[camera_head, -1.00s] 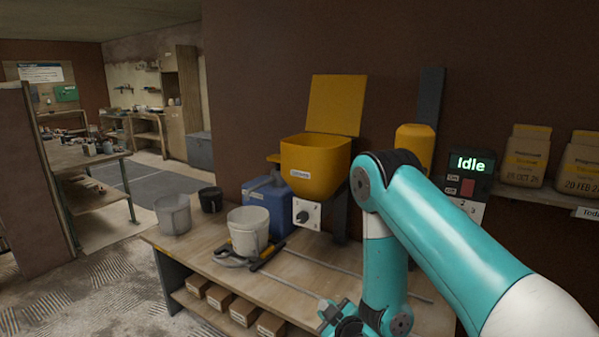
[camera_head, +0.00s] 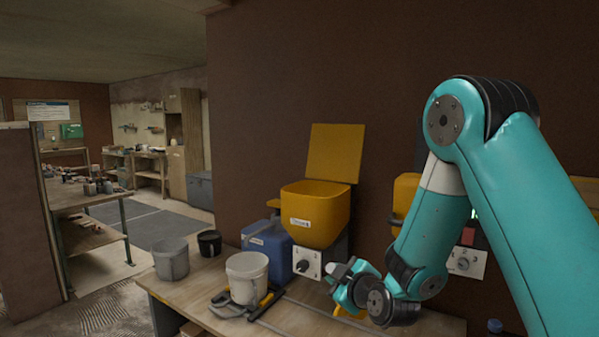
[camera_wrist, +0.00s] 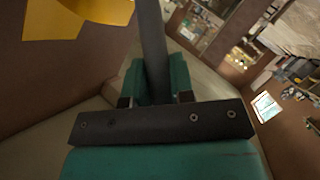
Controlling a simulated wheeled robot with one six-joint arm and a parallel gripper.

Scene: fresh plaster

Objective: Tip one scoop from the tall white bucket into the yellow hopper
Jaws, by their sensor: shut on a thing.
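The yellow hopper (camera_head: 318,218) stands at the back of the bench with its lid raised. A yellow shape, likely part of it, shows in the wrist view (camera_wrist: 70,22). A white bucket (camera_head: 246,280) stands on the bench left of and below the hopper. A greyer bucket (camera_head: 171,261) stands further left; I cannot tell their contents. My gripper (camera_head: 343,274) is right of and below the hopper. In the wrist view it is shut on a dark straight handle (camera_wrist: 151,45). I cannot make out a scoop bowl on it.
A small black bucket (camera_head: 209,243) is behind. Black tools with yellow parts (camera_head: 266,302) lie beside the white bucket. A second yellow vessel (camera_head: 404,198) is partly behind my arm.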

